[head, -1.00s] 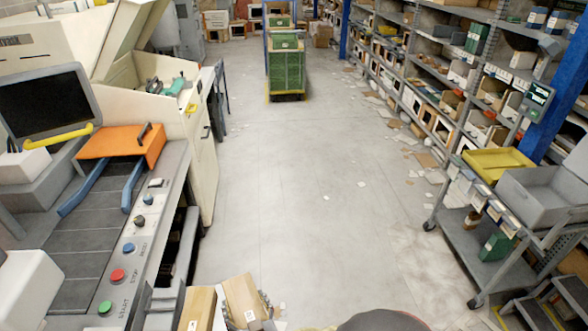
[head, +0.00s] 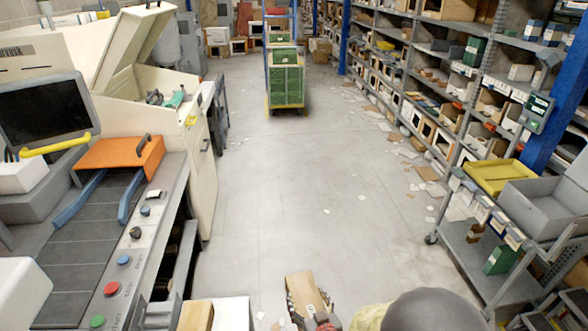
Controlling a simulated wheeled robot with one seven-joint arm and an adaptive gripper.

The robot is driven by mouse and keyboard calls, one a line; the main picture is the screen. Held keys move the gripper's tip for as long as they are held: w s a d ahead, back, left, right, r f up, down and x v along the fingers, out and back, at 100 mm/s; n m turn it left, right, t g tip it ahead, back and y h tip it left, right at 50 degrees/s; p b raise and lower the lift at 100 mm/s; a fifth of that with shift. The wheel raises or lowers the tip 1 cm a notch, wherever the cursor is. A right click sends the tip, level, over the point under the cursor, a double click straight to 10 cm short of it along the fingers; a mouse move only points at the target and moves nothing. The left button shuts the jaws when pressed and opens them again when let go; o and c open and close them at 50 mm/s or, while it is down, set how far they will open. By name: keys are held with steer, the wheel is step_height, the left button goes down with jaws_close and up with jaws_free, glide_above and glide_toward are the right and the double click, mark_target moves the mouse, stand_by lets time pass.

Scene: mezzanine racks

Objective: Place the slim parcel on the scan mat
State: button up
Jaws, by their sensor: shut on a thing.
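My gripper (head: 309,303) is at the bottom edge of the head view, just right of centre. It is shut on a slim brown parcel (head: 303,287) with a small white label. The parcel sticks out beyond the fingers, over the grey floor in the picture. My dark rounded arm link shows at the right of it. I cannot make out a scan mat in this view.
Another brown box (head: 196,315) and a white box-like thing (head: 231,313) are cut off at the bottom, left of my gripper. A machine with a dark belt (head: 72,240) stands left. A grey cart (head: 470,246) and shelves stand right.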

steer(key=w+d+f+m+h, duration=0.1)
steer(key=d+h, duration=0.1)
steer(key=d, duration=0.5)
steer(key=d+f+m+h+b, duration=0.1)
steer(key=d+m+h, duration=0.1)
steer(key=d, duration=0.6)
steer(key=shift+w+f+t, duration=0.15)
steer(key=shift+w+t, duration=0.15)
steer(key=shift+w, duration=0.1)
steer(key=shift+d, duration=0.2)
